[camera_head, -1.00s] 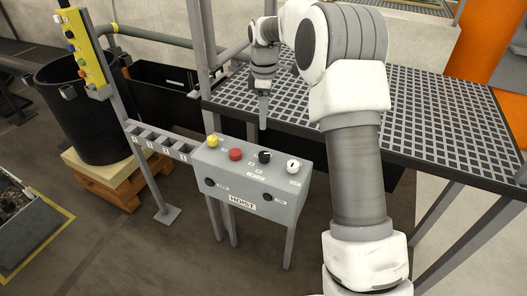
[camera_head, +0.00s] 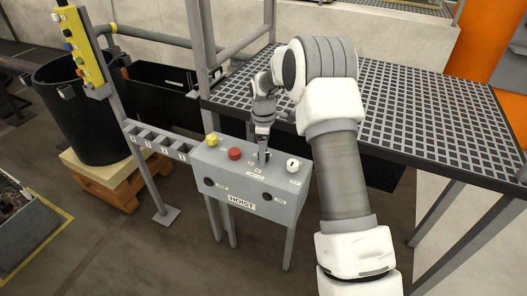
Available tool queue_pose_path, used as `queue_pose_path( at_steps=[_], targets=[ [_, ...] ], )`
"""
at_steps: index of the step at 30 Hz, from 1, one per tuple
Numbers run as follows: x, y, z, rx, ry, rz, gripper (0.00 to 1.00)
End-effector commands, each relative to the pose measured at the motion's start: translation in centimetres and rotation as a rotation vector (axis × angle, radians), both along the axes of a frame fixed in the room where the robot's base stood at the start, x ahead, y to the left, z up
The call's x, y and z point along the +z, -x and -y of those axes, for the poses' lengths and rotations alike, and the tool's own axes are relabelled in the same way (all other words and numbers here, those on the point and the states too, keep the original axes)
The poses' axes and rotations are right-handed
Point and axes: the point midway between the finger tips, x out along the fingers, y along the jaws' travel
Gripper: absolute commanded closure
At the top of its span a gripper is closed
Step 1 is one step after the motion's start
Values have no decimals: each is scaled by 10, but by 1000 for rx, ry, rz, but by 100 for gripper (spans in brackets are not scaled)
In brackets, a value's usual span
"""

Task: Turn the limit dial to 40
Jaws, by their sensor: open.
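The grey hoist control box (camera_head: 215,178) stands on legs at the centre, with its sloped top facing up. A black dial (camera_head: 266,155) with small labels around it sits on the top, between the red button and a white knob; it is mostly hidden by my gripper (camera_head: 262,158). My gripper points down at the black dial with its jaws open, fingertips at or just above it. I cannot tell whether they touch the dial, or which way it points. The labels are too small to read.
A yellow button (camera_head: 211,140), a red button (camera_head: 235,154) and a white knob (camera_head: 292,165) are close beside the dial. A metal grating platform (camera_head: 420,105) lies behind and to the right. A yellow pendant (camera_head: 80,50) hangs on a post at the left.

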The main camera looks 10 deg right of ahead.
Motion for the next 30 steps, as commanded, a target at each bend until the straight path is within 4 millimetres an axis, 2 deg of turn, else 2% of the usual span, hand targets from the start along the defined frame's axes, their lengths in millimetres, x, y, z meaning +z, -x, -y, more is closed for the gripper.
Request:
queue_pose_path(
  at_steps=[4, 5, 17, 30],
  targets=[
    [0, 0, 0, 0, 0, 0, 24],
    [0, 0, 0, 0, 0, 0, 27],
    [1, 0, 0, 0, 0, 0, 99],
    [1, 0, 0, -72, 1, 1, 100]
  ],
)
